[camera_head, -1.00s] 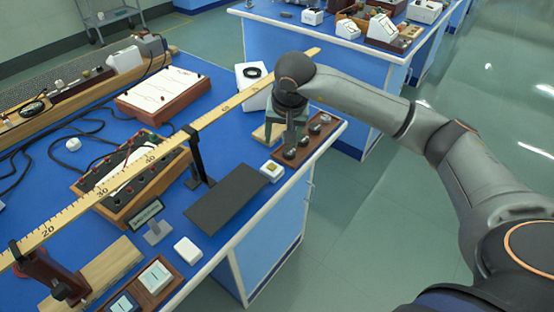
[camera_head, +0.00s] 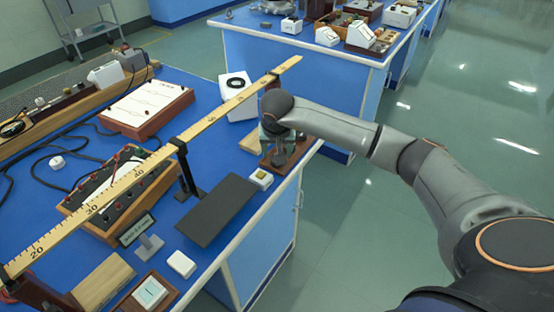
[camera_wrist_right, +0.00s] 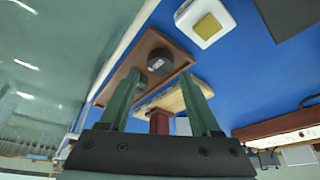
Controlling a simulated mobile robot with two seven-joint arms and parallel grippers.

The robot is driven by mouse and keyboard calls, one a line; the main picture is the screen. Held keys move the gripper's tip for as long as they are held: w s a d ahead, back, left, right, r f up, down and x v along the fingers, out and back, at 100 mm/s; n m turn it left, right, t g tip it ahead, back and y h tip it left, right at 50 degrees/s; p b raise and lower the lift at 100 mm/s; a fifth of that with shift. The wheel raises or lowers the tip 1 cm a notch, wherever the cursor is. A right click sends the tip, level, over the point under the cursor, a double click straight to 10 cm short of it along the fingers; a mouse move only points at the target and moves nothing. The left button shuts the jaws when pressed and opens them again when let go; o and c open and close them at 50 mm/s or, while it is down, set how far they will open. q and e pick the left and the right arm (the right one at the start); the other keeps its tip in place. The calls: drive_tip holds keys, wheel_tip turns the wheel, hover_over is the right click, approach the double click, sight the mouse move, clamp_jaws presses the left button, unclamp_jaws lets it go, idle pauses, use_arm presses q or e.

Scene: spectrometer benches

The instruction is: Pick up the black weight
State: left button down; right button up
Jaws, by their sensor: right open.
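A black weight (camera_wrist_right: 160,62), a short dark cylinder with a pale mark on top, stands on a brown wooden tray (camera_wrist_right: 127,59) in the right wrist view. In the head view my right gripper (camera_head: 279,152) is low over the tray (camera_head: 301,149) at the bench's right edge and hides most of the weights. My left gripper is out of view.
A white block with a gold square (camera_head: 261,179) lies beside the tray. A long wooden ruler beam (camera_head: 215,113) on a black stand (camera_head: 185,168) spans the blue bench close to my gripper. A dark plate (camera_head: 216,210) lies nearer. Open floor is to the right.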

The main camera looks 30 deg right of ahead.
drive_tip(key=shift+x, duration=1.55)
drive_tip(key=shift+c, duration=0.2)
clamp_jaws()
